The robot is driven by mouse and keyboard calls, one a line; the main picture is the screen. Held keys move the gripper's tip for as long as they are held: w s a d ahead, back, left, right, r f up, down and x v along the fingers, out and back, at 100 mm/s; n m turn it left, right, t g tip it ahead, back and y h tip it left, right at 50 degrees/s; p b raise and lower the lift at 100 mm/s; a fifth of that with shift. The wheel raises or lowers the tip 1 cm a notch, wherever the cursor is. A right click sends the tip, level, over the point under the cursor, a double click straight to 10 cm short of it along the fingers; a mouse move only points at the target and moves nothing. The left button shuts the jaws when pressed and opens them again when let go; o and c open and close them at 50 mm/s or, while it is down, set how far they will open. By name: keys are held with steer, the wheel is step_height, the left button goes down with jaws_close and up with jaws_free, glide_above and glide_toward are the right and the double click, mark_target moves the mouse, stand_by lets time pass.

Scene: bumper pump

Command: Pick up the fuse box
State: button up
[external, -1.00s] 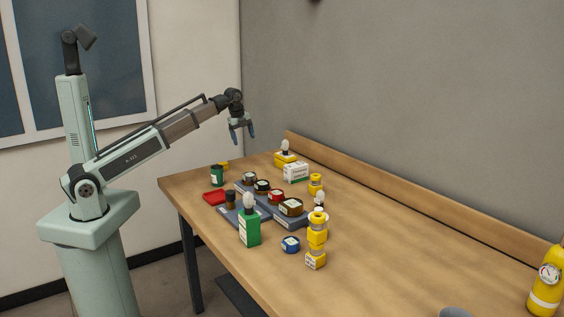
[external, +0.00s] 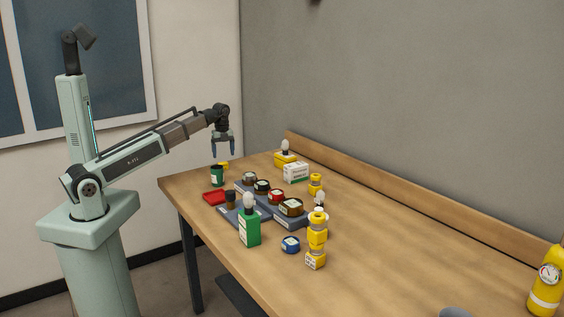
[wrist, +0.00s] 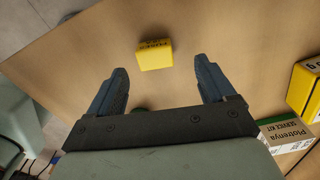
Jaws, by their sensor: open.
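A small yellow box (wrist: 155,54) with dark print, which I take to be the fuse box, lies on the wooden table in the wrist view. Its print is too small to read surely. In the external view the yellow box (external: 223,165) shows at the table's far left end, partly hidden behind a green can. My gripper (external: 223,153) is open and empty, pointing down above that end of the table. In the wrist view the box appears between and just beyond the two fingertips, apart from them.
The green can (external: 217,175) stands close to the box. A red tray (external: 215,198) and a grouped set of jars are nearer the camera. A white-green carton (external: 296,171) and a larger yellow box (wrist: 306,90) are to the right. The table's edge is near the box.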

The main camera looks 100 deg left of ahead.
mark_target(223, 163)
steer(key=shift+s+d+f, duration=0.15)
steer(key=shift+d+f, duration=0.05)
steer(key=shift+f, duration=1.05)
steer(key=shift+s+d+f, duration=0.1)
steer(key=shift+d+f, duration=0.05)
steer(key=shift+f, duration=1.7)
steer(key=shift+c, duration=0.4)
steer(key=c, duration=1)
steer(key=shift+r, duration=0.15)
